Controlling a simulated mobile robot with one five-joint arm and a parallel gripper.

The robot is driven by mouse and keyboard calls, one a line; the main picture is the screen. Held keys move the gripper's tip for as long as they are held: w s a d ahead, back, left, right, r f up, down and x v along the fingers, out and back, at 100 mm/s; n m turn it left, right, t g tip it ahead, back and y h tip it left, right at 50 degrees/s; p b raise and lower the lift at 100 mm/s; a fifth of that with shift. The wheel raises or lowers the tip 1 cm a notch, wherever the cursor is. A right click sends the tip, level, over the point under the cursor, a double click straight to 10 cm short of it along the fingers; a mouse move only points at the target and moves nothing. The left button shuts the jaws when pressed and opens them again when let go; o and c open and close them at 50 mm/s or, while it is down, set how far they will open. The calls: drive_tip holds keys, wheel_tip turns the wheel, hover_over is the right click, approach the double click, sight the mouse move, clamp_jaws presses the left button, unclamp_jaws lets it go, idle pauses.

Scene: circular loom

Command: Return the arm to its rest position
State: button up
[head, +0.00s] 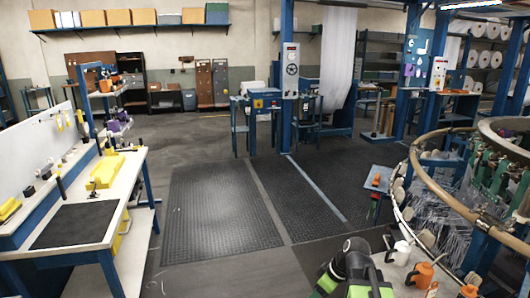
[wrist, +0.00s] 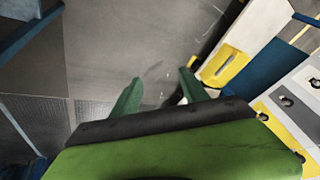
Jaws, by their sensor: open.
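My gripper (wrist: 160,92) shows in the wrist view with its two green fingers spread apart and nothing between them. The grey floor lies beyond the fingertips. In the head view my black and green arm is folded low at the bottom edge, right of centre, and its fingertips cannot be made out clearly. The arm is beside the circular loom (head: 447,196), whose tan ring fills the right side.
A workbench (head: 132,180) with a black mat and yellow items stands at the left. Dark floor mats (head: 215,215) lie clear in the middle.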

drive_tip(key=s+a+m+g+h+p, duration=0.1)
drive_tip(key=s+a+m+h, duration=0.15)
drive_tip(key=a, duration=0.25)
drive_tip(key=d+m, duration=0.1)
drive_tip(key=m, duration=0.1)
drive_tip(key=s+d+m+h, duration=0.1)
drive_tip(key=d+m, duration=0.1)
drive_tip(key=m, duration=0.1)
drive_tip(key=s+d+m+h, duration=0.1)
drive_tip(key=m, duration=0.1)
drive_tip(key=shift+d+f, duration=0.25)
drive_tip(key=shift+d, duration=0.15)
idle(0.5)
